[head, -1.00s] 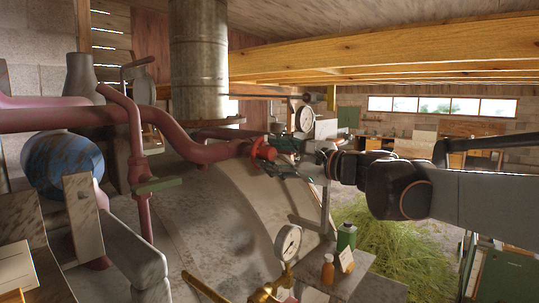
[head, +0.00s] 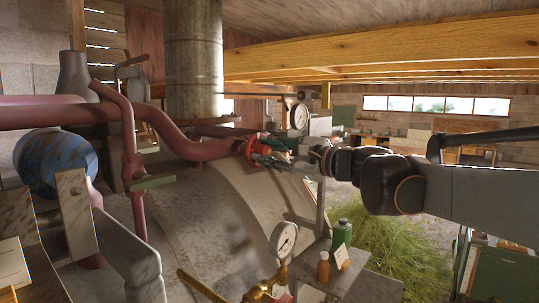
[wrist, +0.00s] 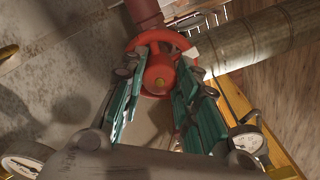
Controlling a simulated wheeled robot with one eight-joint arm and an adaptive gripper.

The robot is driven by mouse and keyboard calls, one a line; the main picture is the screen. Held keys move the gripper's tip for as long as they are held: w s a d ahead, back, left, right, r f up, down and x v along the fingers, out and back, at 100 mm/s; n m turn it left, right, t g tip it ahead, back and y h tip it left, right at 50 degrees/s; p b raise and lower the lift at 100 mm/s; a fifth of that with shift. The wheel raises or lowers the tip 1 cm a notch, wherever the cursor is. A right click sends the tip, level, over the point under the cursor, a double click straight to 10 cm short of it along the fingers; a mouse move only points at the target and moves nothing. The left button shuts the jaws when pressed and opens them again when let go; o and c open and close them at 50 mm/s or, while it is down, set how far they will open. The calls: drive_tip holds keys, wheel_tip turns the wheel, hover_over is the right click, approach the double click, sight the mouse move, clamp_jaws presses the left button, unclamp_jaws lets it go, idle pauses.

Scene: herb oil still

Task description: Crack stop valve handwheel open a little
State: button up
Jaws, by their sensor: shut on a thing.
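The stop valve handwheel (head: 250,147) is red and sits at the end of the dark red pipe, left of the picture's middle in the head view. In the wrist view the red handwheel (wrist: 160,40) shows nearly face on, with spokes and a hub with a yellowish centre. My gripper (head: 261,152) reaches it from the right. In the wrist view my gripper's (wrist: 160,74) green-padded fingers lie on either side of the hub, shut on the wheel. The fingers hide parts of the rim, and the exact contact points are unclear.
A round gauge (head: 299,117) stands behind my gripper. A second gauge (head: 284,239) on brass fittings stands in front. A green bottle (head: 342,234) and an orange-brown bottle (head: 323,267) stand on a small shelf below my arm. A metal flue (head: 194,60) rises behind the pipe.

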drive_tip(key=n+b, duration=0.1)
drive_tip(key=n, duration=0.3)
drive_tip(key=shift+f, duration=0.1)
drive_tip(key=shift+n+b, duration=0.45)
drive_tip(key=shift+n, duration=1.65)
drive_tip(key=o, duration=1.1)
drive_tip(key=shift+c, duration=0.2)
drive_tip(key=shift+s, duration=0.1)
drive_tip(key=v, duration=0.7)
drive_tip(key=shift+s+d, duration=0.15)
drive_tip(key=shift+d, duration=0.1)
